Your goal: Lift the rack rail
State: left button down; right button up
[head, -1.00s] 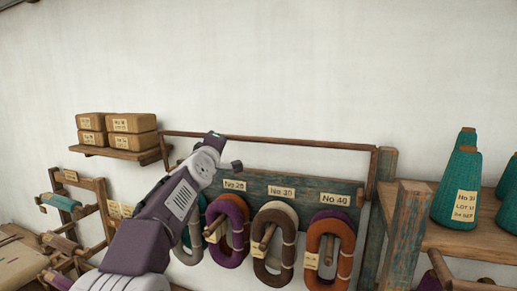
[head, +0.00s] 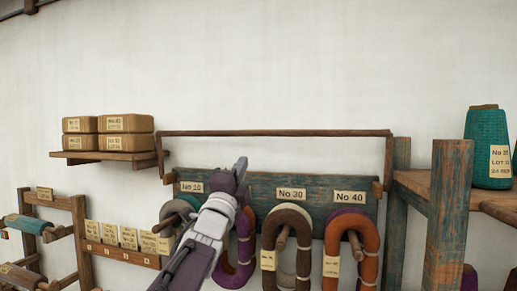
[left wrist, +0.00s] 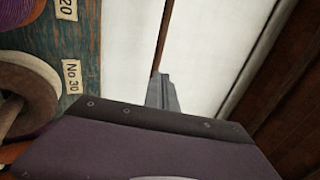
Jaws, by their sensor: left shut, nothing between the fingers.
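The rack rail (head: 280,133) is a thin dark wooden bar on side arms, running level above the blue-green peg board (head: 325,187). My left gripper (head: 240,168) is shut and empty. In the head view it appears just below the rail, in front of the board left of the No 30 label. In the left wrist view, the rail (left wrist: 161,40) runs down to the grey fingertips (left wrist: 162,92); I cannot tell whether they touch. My right gripper is not in view.
Brown, orange and other yarn hanks (head: 287,245) hang on pegs below the board. A shelf (head: 105,156) with several boxes is at left. A wooden post (head: 447,215) and teal cone (head: 487,145) stand at right. The wall above the rail is clear.

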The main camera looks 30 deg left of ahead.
aim_at(256, 134)
pick_arm(q)
jog(key=p+x, duration=1.1)
jog(key=x, duration=0.3)
jog(key=shift+s+a, duration=0.1)
jog(key=shift+a, duration=0.15)
jog(key=shift+a+f, duration=0.1)
jog(key=shift+a, duration=0.05)
